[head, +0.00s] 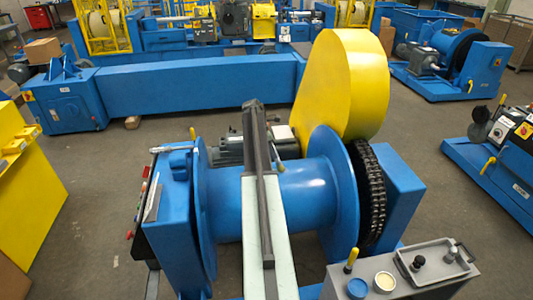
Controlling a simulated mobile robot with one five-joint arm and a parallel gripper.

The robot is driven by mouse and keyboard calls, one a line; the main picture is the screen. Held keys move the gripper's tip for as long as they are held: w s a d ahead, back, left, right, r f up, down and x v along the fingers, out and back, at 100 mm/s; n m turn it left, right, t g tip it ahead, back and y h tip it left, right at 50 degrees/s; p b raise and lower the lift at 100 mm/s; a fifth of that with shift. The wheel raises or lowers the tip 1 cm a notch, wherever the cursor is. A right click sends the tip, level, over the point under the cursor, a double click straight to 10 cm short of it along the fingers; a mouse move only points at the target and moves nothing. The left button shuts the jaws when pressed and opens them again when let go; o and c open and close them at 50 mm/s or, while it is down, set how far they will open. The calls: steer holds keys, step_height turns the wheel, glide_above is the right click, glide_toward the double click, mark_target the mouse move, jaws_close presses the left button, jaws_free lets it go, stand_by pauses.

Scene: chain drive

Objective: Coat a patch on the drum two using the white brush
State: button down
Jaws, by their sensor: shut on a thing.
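A large blue drum (308,190) with round end flanges lies in the middle of the head view. No number can be read on it, so I cannot tell whether it is drum two. My pale and dark grey arm reaches from the bottom edge up across the drum. No gripper jaws can be made out at its far end. No white brush can be identified. A yellow-handled tool (351,261) stands on the grey stand at lower right, beside a blue-topped pot (357,288) and a cream-topped pot (385,282).
A black chain (372,200) runs at the drum's right end, below a tall yellow guard (345,85). A dark tool tray (140,232) hangs at the left. A long blue beam (200,90) crosses behind. Open floor lies on both sides.

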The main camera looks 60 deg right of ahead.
steer(key=shift+s+d, duration=1.25)
steer(key=shift+s, duration=0.1)
step_height(320, 180, up, 6)
steer(key=p, duration=0.6)
